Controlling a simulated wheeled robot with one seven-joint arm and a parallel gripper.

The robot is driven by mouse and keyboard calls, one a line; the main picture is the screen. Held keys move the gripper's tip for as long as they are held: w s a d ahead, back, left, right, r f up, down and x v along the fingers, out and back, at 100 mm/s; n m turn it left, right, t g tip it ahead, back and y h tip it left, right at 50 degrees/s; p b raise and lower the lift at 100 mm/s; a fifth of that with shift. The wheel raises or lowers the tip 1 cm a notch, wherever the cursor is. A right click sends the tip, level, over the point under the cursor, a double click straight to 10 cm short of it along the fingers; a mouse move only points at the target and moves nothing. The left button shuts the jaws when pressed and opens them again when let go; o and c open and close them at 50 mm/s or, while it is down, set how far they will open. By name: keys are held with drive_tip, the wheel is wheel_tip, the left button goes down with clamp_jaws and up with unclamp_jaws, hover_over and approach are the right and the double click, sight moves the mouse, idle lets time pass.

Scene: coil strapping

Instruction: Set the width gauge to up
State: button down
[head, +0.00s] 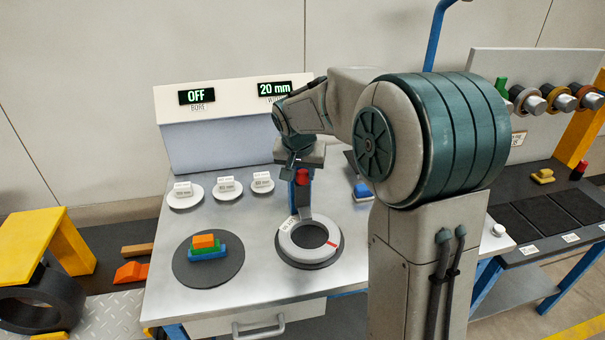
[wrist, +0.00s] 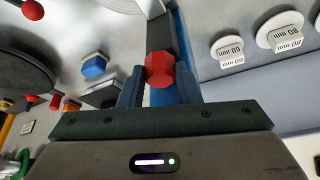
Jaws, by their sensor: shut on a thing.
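The width gauge is a blue and dark upright post (head: 300,198) on the grey table, with a red knob (head: 302,176) on it. In the wrist view the red knob (wrist: 160,69) sits between my two fingers. My gripper (wrist: 161,88) is shut on the red knob. In the head view my gripper (head: 298,164) hides part of the upper post. The width display (head: 274,90) reads 20 mm. The bore display (head: 197,97) reads OFF.
A light ring (head: 296,249) with a red mark lies on a dark disc just in front of the post. Stacked coloured blocks (head: 205,247) stand on a dark round plate at left. Several white labelled discs (head: 228,190) lie behind. A blue block (head: 363,191) is at right.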

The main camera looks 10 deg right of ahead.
wheel_tip(320, 180, up, 5)
drive_tip(key=shift+p, duration=0.85)
drive_tip(key=shift+f, duration=0.1)
drive_tip(key=c, duration=1.1)
unclamp_jaws()
drive_tip(key=shift+o, duration=0.2)
drive_tip(key=v, duration=1.3)
drive_tip(key=shift+s+r, duration=0.3)
